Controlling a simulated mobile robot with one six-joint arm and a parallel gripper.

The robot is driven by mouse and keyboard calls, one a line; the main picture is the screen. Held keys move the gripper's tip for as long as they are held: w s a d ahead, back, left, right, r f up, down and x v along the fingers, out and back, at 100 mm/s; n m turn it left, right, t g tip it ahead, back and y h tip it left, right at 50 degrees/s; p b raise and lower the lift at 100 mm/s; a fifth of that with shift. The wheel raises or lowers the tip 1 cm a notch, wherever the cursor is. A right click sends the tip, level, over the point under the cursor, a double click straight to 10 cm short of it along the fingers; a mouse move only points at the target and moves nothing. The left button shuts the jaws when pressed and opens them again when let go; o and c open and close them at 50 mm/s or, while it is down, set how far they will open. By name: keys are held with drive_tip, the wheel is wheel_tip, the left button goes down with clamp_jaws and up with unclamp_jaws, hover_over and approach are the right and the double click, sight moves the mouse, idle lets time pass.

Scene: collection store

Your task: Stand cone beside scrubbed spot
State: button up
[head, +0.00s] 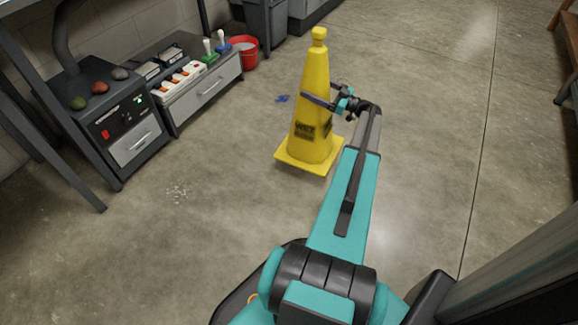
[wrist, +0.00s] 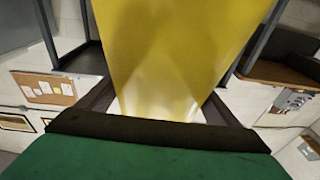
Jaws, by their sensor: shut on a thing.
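A tall yellow wet-floor cone (head: 311,110) with a square base and dark lettering stands upright over the concrete floor. My gripper (head: 326,102) is shut on the upper half of its body from the right. In the wrist view the cone's yellow side (wrist: 170,50) fills the space between the fingers (wrist: 160,103). I cannot tell whether its base touches the floor. A small pale speckled patch (head: 177,190) lies on the floor to the left of the cone; whether it is the scrubbed spot is unclear.
A red bucket (head: 244,52), a grey drawer unit (head: 208,92) and a dark cabinet (head: 125,130) line the left wall. Bare floor (head: 450,90) is open to the right.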

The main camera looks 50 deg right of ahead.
drive_tip(key=shift+m+h, duration=0.3)
drive_tip(key=shift+h, duration=0.2)
drive_tip(key=s+d+f, duration=0.1)
drive_tip(key=s+d+f+b, duration=0.1)
drive_tip(key=d, duration=0.1)
drive_tip(key=s+d+f, duration=0.1)
drive_tip(key=d, duration=0.1)
drive_tip(key=shift+s+d+f+b, duration=0.1)
drive_tip(key=shift+s+f+b, duration=0.1)
drive_tip(key=shift+s+b, duration=0.2)
drive_tip(key=w+a+f+b, duration=0.1)
drive_tip(key=w+a+b, duration=0.4)
drive_tip(key=w+a, duration=0.4)
drive_tip(key=shift+w+a+f, duration=0.15)
drive_tip(key=shift+w+a, duration=0.25)
drive_tip(key=shift+a, duration=0.65)
drive_tip(key=shift+w+a+f+b, duration=0.15)
drive_tip(key=shift+f+b, duration=0.45)
drive_tip(key=shift+w+a+f+b, duration=0.1)
drive_tip(key=shift+a+f+b, duration=0.1)
drive_tip(key=shift+f+b, duration=0.4)
drive_tip(key=shift+w+a+f+b, duration=0.15)
drive_tip(key=shift+f+b, duration=0.4)
drive_tip(key=shift+f, duration=0.1)
drive_tip(key=o, duration=2)
drive_tip(key=shift+f, duration=0.15)
